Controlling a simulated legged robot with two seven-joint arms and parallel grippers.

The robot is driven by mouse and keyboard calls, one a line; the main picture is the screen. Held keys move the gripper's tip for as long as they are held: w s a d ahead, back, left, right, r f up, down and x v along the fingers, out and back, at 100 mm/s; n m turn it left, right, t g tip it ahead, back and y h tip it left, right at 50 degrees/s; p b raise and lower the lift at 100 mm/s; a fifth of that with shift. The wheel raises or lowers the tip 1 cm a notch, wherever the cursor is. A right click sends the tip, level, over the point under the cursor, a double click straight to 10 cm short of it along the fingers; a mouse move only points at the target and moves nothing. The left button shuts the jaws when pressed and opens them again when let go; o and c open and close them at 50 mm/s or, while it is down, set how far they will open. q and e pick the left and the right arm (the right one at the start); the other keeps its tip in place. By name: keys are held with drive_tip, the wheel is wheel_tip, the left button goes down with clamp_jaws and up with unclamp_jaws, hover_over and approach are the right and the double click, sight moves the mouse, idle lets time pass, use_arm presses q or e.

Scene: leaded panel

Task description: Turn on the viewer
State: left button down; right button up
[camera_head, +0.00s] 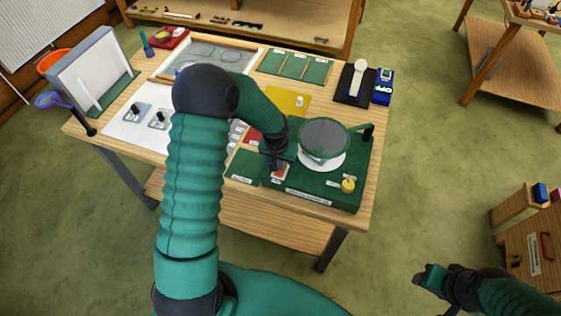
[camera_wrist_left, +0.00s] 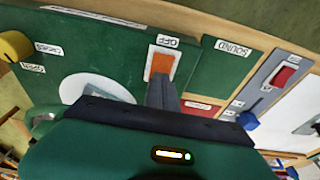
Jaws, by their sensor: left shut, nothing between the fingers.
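The viewer is a green unit (camera_head: 320,190) at the table's front right, with a round grey disc (camera_head: 325,138) above a white round plate (camera_head: 322,160). A yellow knob (camera_head: 348,185) is at its right corner. In the left wrist view an orange switch (camera_wrist_left: 161,65) sits in a white frame beside a label reading OFF. My left gripper (camera_head: 277,165) is shut and empty over the switch area. Its fingertips (camera_wrist_left: 162,84) reach the switch's near edge; contact is unclear. My right gripper (camera_head: 430,280) hangs off the table at lower right; its jaw opening is unclear.
A yellow sheet (camera_head: 288,100) and a black stand (camera_head: 355,85) lie behind the viewer. A white panel (camera_head: 95,70) stands at back left.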

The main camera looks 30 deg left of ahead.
use_arm(q)
drive_tip(key=shift+w+a, duration=0.1)
drive_tip(key=shift+f, duration=0.15)
drive_tip(key=shift+s, duration=0.45)
drive_tip(key=shift+s+d, duration=0.2)
drive_tip(key=shift+s, duration=0.2)
